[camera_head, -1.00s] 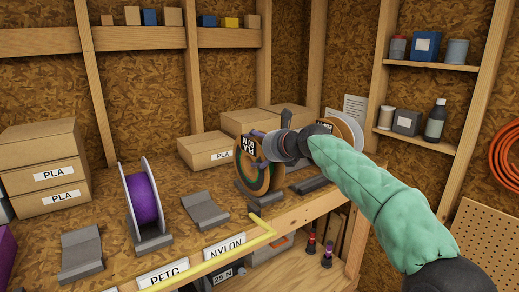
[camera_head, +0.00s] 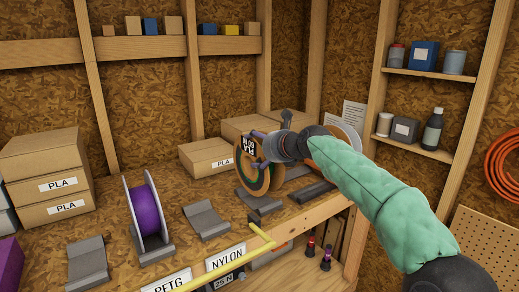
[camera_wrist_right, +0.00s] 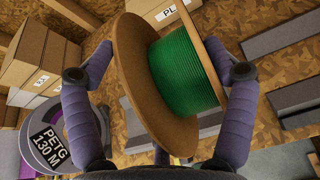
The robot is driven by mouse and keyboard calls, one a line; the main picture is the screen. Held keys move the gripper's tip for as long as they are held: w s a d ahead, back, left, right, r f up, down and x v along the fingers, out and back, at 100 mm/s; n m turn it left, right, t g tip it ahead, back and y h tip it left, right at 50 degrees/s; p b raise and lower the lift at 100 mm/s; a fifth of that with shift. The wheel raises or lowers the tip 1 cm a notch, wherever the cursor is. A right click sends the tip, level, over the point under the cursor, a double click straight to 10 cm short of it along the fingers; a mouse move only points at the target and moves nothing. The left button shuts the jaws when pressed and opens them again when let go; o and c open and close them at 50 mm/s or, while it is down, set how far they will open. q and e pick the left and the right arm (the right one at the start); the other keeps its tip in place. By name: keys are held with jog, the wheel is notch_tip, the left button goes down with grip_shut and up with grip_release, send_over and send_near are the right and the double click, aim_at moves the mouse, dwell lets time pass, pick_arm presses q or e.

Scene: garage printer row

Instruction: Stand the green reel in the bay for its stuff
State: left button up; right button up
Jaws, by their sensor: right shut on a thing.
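The green reel has brown cardboard-coloured flanges and green filament, which shows in the right wrist view (camera_wrist_right: 185,72). In the head view the reel (camera_head: 246,176) is upright and slightly turned, with a black-and-white label. My right gripper (camera_head: 257,150) is shut on it, a finger on either side in the wrist view. The reel is over or just behind a grey cradle (camera_head: 262,203); I cannot tell whether they touch. Another grey cradle (camera_head: 207,220) to its left is empty. Front labels read NYLON (camera_head: 225,257) and PETG (camera_head: 166,283). My left gripper is out of view.
A purple reel (camera_head: 148,210) stands in a cradle on the left; an empty cradle (camera_head: 87,262) is left of it. PLA boxes (camera_head: 48,175) stand at the left and a box (camera_head: 205,158) behind. Another pale reel (camera_head: 350,132) is partly hidden behind my right arm.

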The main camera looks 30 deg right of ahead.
jog(key=shift+s+d, duration=0.1)
jog(key=shift+s, duration=0.4)
jog(key=s+d+b, duration=0.1)
jog(key=s+b, duration=0.4)
jog(key=s, duration=1.4)
jog(key=shift+d+b, duration=0.2)
jog(key=shift+b, duration=0.15)
dwell(1.5)
